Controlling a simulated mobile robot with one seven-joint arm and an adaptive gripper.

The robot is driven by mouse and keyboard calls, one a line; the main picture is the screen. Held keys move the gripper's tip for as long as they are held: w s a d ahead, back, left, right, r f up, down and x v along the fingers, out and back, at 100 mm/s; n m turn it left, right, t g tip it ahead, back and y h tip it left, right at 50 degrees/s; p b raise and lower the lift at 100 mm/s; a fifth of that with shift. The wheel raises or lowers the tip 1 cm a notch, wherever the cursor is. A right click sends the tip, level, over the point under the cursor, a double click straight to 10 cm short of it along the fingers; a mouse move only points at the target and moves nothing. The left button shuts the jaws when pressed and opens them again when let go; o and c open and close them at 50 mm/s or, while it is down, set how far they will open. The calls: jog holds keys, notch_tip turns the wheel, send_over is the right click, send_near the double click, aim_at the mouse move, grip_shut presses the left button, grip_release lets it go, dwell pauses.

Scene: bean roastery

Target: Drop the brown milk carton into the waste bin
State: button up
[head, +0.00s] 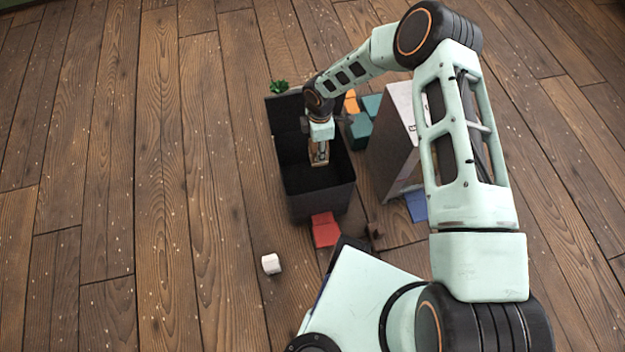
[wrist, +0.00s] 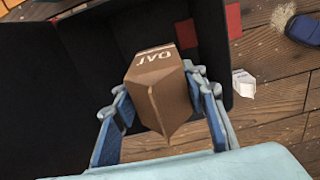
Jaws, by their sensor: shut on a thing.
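The brown milk carton (wrist: 157,88) is between the blue-padded fingers of my gripper (wrist: 162,115) in the wrist view, with lettering on its near face. My gripper (head: 320,155) is shut on it and points down over the dark waste bin (head: 318,205) in the head view. The bin is an open black box; its inner walls also show around the carton in the wrist view (wrist: 100,45). In the head view the carton is small and mostly hidden by my gripper. I cannot tell how far it is below the bin's rim.
A red thing (head: 325,229) lies against the bin's front. A small white carton (head: 271,263) is on the wooden floor. A grey leaning board (head: 393,145) stands right of the bin, with teal and orange blocks behind. The floor to the left is clear.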

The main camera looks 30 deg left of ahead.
jog(key=shift+f+b, duration=0.95)
jog(key=shift+f, duration=1.6)
jog(key=o, duration=1.1)
jog(key=shift+r, duration=0.15)
notch_tip(320, 180, up, 12)
jog(key=shift+f, duration=0.1)
